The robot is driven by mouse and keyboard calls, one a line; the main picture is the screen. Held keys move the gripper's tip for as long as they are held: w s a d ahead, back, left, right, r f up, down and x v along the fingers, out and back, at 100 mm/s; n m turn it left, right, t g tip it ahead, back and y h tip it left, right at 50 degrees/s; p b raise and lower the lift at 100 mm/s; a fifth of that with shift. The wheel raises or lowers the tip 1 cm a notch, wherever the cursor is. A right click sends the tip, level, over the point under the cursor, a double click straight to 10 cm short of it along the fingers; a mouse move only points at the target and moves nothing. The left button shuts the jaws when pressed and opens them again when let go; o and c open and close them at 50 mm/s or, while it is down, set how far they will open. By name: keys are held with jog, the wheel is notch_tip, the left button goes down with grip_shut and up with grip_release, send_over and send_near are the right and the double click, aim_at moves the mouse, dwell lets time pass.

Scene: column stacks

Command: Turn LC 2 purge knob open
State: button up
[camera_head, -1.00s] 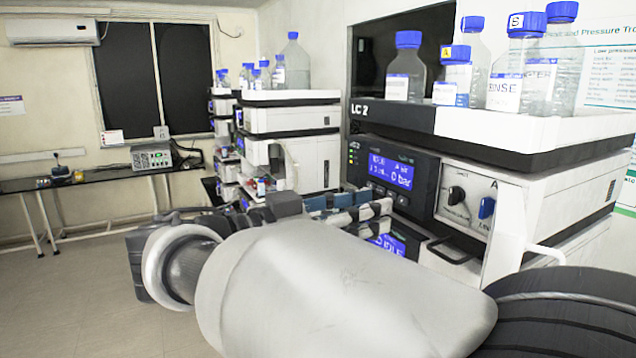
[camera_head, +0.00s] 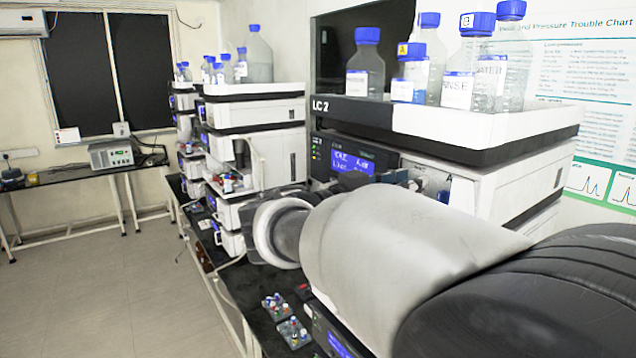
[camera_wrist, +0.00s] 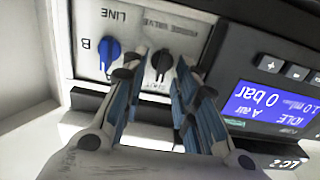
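The LC 2 pump panel shows in the head view with its blue display (camera_head: 350,162) lit. In the wrist view the panel is upside down, and the display (camera_wrist: 265,105) reads "0 bar" and "IDLE". The black purge valve knob (camera_wrist: 161,63) is on the white panel, with a white pointer line on it. My gripper (camera_wrist: 162,74) is open. Its two blue-lined finger pairs lie either side of the black knob in the picture; I cannot tell whether they touch it. In the head view my arm hides most of the gripper and the lower panel.
A blue line knob marked B (camera_wrist: 108,54) sits close beside the left fingers in the wrist view. Above the pump is a tray (camera_head: 455,125) with several bottles. Small vial racks (camera_head: 293,332) stand on the black bench below my arm. Another instrument stack (camera_head: 255,113) stands farther left.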

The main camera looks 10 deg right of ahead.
jog(key=shift+c, duration=0.4)
grip_shut()
dwell(0.4)
jog(key=shift+w+a+f+n+b, duration=0.15)
jog(key=shift+n+b, duration=0.15)
jog(key=shift+n, duration=2.65)
jog(key=shift+w+d+f+n+b, duration=0.1)
jog(key=shift+n+b, duration=0.2)
jog(key=shift+n, duration=2.7)
jog(key=shift+w+a+f+n+b, duration=0.15)
jog(key=shift+n+b, duration=0.15)
jog(key=shift+n, duration=2.65)
